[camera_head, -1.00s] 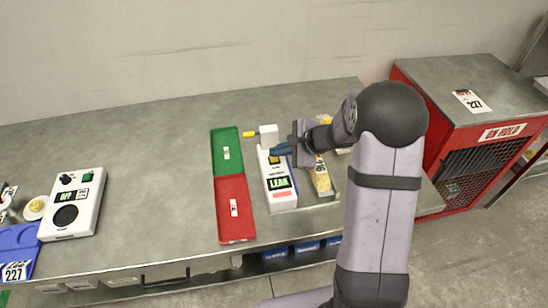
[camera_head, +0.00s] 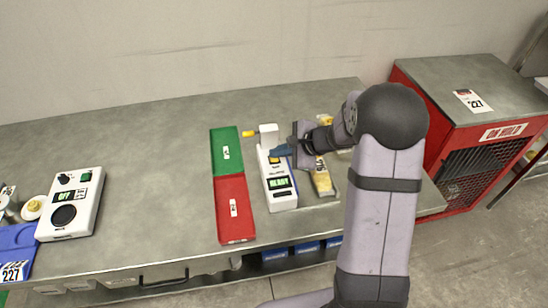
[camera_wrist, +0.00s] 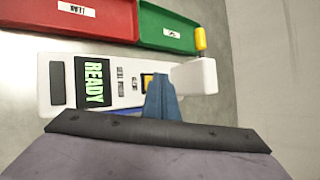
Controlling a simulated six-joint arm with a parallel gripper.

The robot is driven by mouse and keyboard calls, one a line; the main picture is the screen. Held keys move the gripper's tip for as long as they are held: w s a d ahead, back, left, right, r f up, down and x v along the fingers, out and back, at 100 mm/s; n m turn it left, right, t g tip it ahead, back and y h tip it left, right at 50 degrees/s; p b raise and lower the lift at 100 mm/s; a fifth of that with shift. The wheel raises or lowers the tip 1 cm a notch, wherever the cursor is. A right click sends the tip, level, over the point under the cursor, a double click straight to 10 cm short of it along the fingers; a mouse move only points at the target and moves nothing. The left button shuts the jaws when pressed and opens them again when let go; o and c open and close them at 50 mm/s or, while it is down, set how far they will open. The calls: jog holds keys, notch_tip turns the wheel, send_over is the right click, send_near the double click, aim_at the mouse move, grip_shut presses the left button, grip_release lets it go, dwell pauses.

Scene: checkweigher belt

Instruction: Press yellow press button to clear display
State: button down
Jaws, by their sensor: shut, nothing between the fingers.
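The white instrument (camera_head: 280,190) stands on the bench with a green-lit display (camera_head: 280,183) that reads READY. In the wrist view the display (camera_wrist: 91,80) also reads READY. The yellow press button (camera_wrist: 147,80) is on the instrument's face, partly hidden by my fingertips. My gripper (camera_head: 283,151) is shut and empty, with its blue fingertips at the button. In the wrist view my gripper (camera_wrist: 160,88) overlaps the button's edge; I cannot tell whether they touch.
A green tray (camera_head: 226,152) and a red tray (camera_head: 235,208) lie left of the instrument. A yellow-tipped part (camera_head: 249,134) sticks out at its far end. A second white device (camera_head: 72,204) showing OFF is far left. A red cabinet (camera_head: 470,140) stands right.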

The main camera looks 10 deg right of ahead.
aim_at(278, 160)
jog(key=shift+r, duration=0.1)
dwell(0.3)
jog(key=shift+r+p, duration=0.6)
jog(key=shift+r, duration=0.15)
notch_tip(278, 160, up, 5)
jog(key=p, duration=0.3)
jog(key=shift+p, duration=0.35)
dwell(0.6)
